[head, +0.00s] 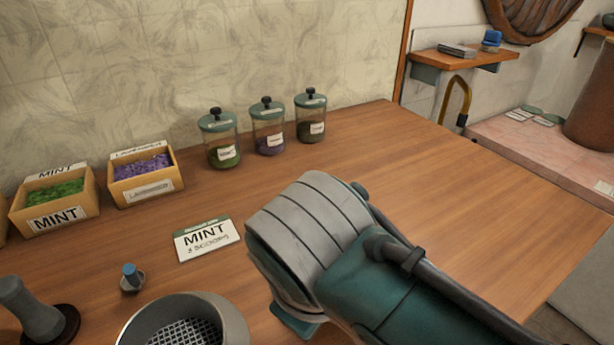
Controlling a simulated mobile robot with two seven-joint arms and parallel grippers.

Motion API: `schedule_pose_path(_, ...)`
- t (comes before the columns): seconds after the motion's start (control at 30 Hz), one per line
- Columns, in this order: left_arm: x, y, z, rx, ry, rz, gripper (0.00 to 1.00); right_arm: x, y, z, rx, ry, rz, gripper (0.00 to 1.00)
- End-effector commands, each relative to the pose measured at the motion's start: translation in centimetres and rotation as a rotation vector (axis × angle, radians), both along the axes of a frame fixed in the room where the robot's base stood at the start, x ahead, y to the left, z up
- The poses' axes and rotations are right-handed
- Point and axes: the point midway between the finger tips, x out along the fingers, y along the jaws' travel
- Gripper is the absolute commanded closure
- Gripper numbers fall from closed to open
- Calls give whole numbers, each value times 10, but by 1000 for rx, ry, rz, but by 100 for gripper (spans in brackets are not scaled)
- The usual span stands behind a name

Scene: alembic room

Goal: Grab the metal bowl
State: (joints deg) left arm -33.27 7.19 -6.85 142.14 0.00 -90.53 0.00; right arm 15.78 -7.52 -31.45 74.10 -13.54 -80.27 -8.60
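A round grey metal bowl (236,322) with a perforated or mesh-like inner surface stands on the wooden table at the bottom of the head view. The lower edge of the picture cuts it off. My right arm, with grey and teal links, reaches in from the bottom right. It ends to the right of the bowl, with a gap of table showing between. No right gripper fingers can be seen; they may be hidden behind the arm or below the picture. My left gripper is not in the picture.
A mint card (207,240) lies behind the bowl. A small cup with a blue top (131,277) and a grey pestle-like object (35,310) stand left. Mint (56,206) and purple-filled (144,180) boxes and three jars (268,128) line the wall. The table's right side is clear.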

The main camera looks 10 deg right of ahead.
Motion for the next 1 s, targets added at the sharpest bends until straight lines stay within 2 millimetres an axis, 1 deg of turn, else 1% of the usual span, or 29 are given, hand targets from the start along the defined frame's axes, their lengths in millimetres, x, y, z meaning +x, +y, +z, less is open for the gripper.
schedule_pose_path(0.03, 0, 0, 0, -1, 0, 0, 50, 0, 0, 0, 0, 0, 0, 75)
schedule_pose_path(0.2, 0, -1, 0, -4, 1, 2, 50, 0, 0, 0, 0, 0, 0, 94)
schedule_pose_path(0.27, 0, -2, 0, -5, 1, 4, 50, 0, 0, 0, 0, 0, 0, 100)
schedule_pose_path(1.0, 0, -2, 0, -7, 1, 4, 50, 0, 0, 0, 0, -1, 0, 100)
